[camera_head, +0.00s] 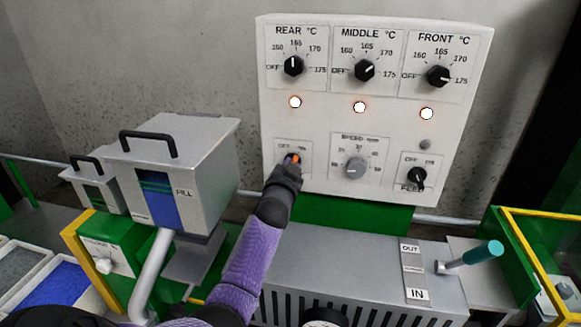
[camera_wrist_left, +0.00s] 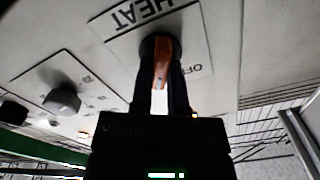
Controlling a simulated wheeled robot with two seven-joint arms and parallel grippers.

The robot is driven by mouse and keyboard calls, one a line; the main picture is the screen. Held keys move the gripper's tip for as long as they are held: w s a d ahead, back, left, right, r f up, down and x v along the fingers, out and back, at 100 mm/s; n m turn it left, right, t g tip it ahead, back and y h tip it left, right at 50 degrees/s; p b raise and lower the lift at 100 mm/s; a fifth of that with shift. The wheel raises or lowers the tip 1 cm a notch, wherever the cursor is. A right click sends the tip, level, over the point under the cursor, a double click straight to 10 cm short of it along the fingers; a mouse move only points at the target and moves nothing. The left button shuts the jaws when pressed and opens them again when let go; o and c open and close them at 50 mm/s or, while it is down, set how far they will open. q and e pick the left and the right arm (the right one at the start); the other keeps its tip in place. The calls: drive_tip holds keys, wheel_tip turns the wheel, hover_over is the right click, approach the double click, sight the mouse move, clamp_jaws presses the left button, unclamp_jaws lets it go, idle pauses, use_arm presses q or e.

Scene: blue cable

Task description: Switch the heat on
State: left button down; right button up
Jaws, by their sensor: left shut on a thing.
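The orange HEAT switch knob (camera_head: 293,158) is at the lower left of the white control panel (camera_head: 330,125). My left gripper (camera_head: 290,166) reaches it from below and covers most of it in the head view. In the left wrist view the knob (camera_wrist_left: 162,62) stands between the two dark fingers (camera_wrist_left: 161,85), which are shut on it. HEAT and OFF are printed beside it. The knob's exact setting is hard to tell. Three lamps under the temperature dials glow: rear (camera_head: 295,102), middle (camera_head: 360,107) and front (camera_head: 427,114). My right gripper is not in view.
A grey speed dial (camera_head: 356,168) and another black switch (camera_head: 417,177) sit right of the heat knob. A metal hopper (camera_head: 205,150) marked PILL stands close on the left. A teal-handled lever (camera_head: 483,252) is at the right on the machine top.

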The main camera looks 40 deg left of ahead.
use_arm(q)
drive_tip(key=c, duration=0.6)
unclamp_jaws()
drive_tip(key=p+v, duration=0.2)
drive_tip(key=v, duration=0.8)
